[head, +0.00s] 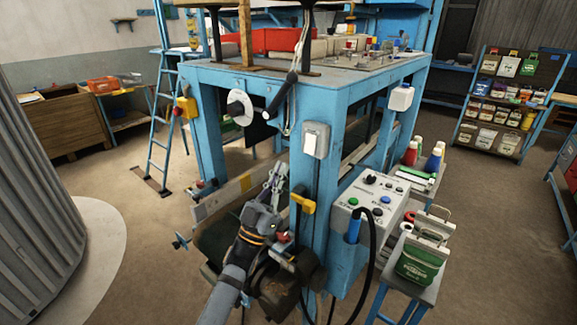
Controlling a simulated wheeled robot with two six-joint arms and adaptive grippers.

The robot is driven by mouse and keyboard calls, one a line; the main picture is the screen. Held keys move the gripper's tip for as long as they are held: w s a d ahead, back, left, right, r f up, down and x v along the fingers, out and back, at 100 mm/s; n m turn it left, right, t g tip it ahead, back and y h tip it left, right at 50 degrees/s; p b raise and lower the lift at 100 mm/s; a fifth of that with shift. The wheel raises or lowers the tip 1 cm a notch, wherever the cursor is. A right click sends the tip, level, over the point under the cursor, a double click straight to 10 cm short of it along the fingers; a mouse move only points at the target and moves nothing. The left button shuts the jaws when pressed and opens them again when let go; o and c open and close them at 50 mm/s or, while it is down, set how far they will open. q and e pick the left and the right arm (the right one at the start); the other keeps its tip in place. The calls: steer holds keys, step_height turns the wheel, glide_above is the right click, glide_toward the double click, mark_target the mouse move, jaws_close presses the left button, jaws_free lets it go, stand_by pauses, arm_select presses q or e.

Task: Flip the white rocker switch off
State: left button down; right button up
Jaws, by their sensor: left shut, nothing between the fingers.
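The white rocker switch (309,146) sits in a grey box fixed on the front blue post of the machine frame, at the centre of the head view. I cannot tell from its face which way it is tipped. My left gripper (278,170) comes up from the bottom of the view, its fingers pointing upward. The fingers are shut and empty. They show below and to the left of the switch, apart from it in the picture. My right gripper is not in view.
A yellow-handled lever (302,203) sticks out of the post below the switch. A grey control box (369,214) with knobs and a black cable is to the right. A handwheel (239,107) and a black-knobbed lever (281,97) are at upper left. Green sacks (420,262) stand at lower right.

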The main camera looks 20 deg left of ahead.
arm_select(q)
steer(key=s+a+f+n+g+y+b, duration=0.15)
steer(key=f+g+y, duration=0.4)
steer(key=f, duration=0.65)
steer(key=s+a+f+n+g+y, duration=0.2)
steer(key=a+f+n+g+y, duration=0.3)
steer(key=f, duration=0.6)
steer(key=s+d+f+m+g, duration=0.1)
steer(key=s+f+m+g, duration=0.1)
steer(key=s+f+g, duration=0.65)
steer(key=s+d+f+m+g, duration=0.15)
steer(key=s+f+g, duration=0.3)
steer(key=s, duration=0.65)
steer(key=s+a+f, duration=0.1)
steer(key=a+f, duration=0.1)
steer(key=f, duration=1)
steer(key=s+a+f, duration=0.1)
steer(key=f, duration=1)
steer(key=s+a+f+g, duration=0.1)
steer(key=s+f, duration=1.8)
steer(key=shift+a+n+g, duration=0.25)
steer(key=shift+n+g, duration=0.05)
steer(key=shift+g, duration=0.05)
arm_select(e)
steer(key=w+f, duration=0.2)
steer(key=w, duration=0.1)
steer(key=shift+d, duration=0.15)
